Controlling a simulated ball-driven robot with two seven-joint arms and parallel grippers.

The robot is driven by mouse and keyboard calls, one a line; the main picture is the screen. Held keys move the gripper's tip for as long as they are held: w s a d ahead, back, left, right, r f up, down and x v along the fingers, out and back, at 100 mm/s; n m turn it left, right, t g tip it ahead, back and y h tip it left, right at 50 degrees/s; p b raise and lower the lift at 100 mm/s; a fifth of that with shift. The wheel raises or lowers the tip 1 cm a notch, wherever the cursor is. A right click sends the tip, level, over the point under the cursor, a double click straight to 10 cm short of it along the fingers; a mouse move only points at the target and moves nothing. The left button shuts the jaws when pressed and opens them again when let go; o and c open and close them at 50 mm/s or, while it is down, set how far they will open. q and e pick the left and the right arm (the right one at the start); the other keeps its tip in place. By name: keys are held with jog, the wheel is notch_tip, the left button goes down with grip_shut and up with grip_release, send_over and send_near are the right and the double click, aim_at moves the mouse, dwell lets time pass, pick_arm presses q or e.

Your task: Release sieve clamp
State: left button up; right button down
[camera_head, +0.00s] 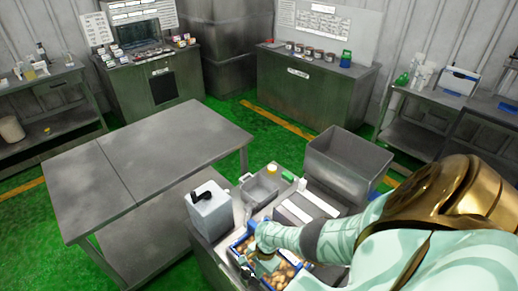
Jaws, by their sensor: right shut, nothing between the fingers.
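My right arm comes in from the right and reaches down to the bench in front of me. My right gripper (264,262) is low over a blue-rimmed tray (236,252) of brown lumps; it is small and partly covered by my arm. It is shut and empty. I cannot make out a sieve clamp for sure; it may be small or hidden by my arm. My left gripper is not in view.
A grey box with a black handle (210,212) stands left of the tray. Behind are a small grey basin (262,190), a light striped panel (306,208) and a deep metal bin (345,167). A bare metal table (150,160) stands at left.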

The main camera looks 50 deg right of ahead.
jog(key=shift+s+a+m, duration=0.1)
jog(key=shift+a+m, duration=0.05)
jog(key=shift+m, duration=0.25)
jog(key=shift+p, duration=0.3)
jog(key=p+v, duration=0.8)
jog(key=v, duration=0.8)
jog(key=shift+s+r+p, duration=0.2)
jog(key=shift+s+p, duration=0.05)
jog(key=shift+p, duration=0.05)
